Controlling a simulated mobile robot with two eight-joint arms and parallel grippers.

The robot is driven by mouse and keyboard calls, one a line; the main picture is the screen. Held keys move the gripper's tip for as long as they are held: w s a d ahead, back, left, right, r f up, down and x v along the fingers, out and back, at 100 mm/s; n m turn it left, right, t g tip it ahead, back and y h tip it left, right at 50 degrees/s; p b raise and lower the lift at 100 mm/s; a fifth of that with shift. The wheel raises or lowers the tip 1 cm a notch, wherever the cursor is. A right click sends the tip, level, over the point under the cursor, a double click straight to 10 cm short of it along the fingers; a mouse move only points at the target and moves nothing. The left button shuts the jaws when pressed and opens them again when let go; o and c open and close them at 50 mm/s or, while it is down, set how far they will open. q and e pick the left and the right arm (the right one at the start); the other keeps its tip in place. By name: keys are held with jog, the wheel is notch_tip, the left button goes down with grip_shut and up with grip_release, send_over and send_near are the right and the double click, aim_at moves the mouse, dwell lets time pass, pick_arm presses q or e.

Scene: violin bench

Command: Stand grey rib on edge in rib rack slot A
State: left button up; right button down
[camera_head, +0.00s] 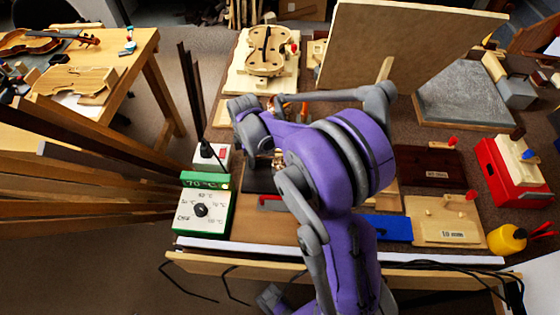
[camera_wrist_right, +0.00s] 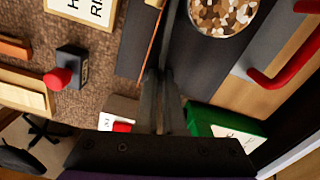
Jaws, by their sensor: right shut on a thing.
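My right gripper (camera_wrist_right: 163,80) points away from the camera in the right wrist view. Its dark fingers are close together on a thin grey strip seen nearly edge-on, which looks like the grey rib; its outline blends with the fingers. In the head view the right wrist (camera_head: 255,128) is over the middle-left of the bench, and the arm hides the fingertips and what they hold. I cannot make out the rib rack or slot A in either view.
A green box with a dial (camera_head: 201,209) stands at the bench's left front. A violin body (camera_head: 266,48) lies at the back. A large upright board (camera_head: 395,45) stands behind my arm. A blue block (camera_head: 387,228) and a red case (camera_head: 512,172) are to the right.

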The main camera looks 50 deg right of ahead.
pick_arm(q)
jog(key=shift+r, duration=0.15)
pick_arm(e)
jog(key=shift+r, duration=0.15)
jog(key=shift+r+p, duration=2.2)
jog(key=shift+r, duration=1.45)
pick_arm(q)
jog(key=r, duration=0.2)
jog(key=w+r, duration=0.1)
jog(key=r, duration=0.2)
jog(key=shift+w, duration=0.2)
jog(key=shift+d, duration=0.15)
pick_arm(e)
jog(key=shift+d, duration=0.1)
